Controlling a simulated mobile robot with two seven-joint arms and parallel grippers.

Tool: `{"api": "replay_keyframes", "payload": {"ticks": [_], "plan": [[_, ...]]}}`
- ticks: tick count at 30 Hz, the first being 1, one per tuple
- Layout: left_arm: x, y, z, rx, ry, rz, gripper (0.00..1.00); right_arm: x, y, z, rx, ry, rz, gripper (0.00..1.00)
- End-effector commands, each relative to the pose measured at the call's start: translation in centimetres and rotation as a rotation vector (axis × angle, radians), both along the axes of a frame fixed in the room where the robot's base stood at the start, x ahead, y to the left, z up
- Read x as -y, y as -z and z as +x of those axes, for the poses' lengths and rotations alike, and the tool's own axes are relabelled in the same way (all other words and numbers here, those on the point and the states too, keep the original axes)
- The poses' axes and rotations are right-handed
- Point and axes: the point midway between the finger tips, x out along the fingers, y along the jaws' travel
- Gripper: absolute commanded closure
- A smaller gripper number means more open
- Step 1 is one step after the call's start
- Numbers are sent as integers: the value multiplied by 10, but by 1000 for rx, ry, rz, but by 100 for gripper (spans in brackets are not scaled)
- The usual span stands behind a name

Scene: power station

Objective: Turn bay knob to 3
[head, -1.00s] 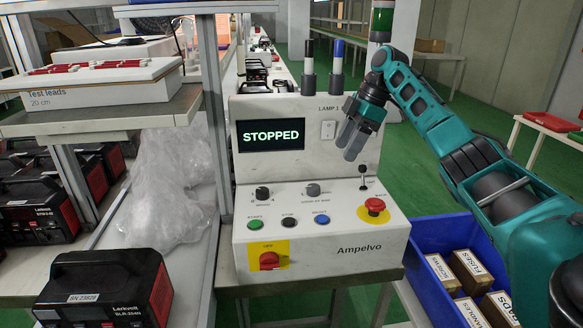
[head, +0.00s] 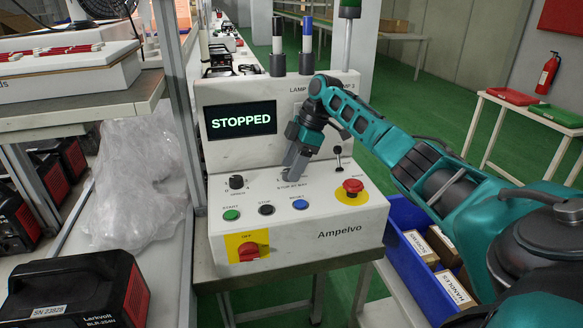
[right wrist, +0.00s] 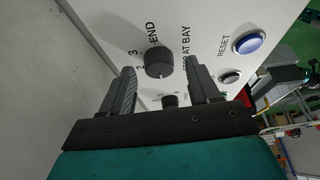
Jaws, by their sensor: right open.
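The bay knob (right wrist: 158,62) is a round dark knob on the white console panel, labelled "STOP AT BAY", with 2, 3 and END printed around it. In the right wrist view it appears between the two fingertips of my open right gripper (right wrist: 160,68); I cannot tell whether they touch it. A small pale mark shows on its lower side in that view; which number it points at is unclear. In the head view my right gripper (head: 294,164) points down over the knob and hides it. My left gripper is not in view.
A second dark knob (head: 236,182) sits left of the gripper. Green, black and blue buttons (head: 300,204) lie in front. A short black lever (head: 338,155) and a red emergency button (head: 352,187) stand to the right. The screen (head: 241,120) reads STOPPED.

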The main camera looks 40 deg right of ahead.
Motion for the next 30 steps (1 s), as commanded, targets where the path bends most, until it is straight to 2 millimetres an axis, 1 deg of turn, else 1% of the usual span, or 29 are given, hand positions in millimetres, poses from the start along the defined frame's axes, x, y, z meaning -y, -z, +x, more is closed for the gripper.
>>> {"api": "replay_keyframes", "payload": {"ticks": [1,4,12,27,29,30], "plan": [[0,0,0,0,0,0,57,-1,4,1,0,0,0,39],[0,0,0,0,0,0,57,-3,8,1,0,1,0,39],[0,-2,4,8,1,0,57,-3,9,1,0,0,0,39],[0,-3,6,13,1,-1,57,-3,8,1,0,0,0,87],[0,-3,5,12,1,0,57,-3,8,1,0,0,0,92],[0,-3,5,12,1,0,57,-3,8,1,0,0,0,93]]}}
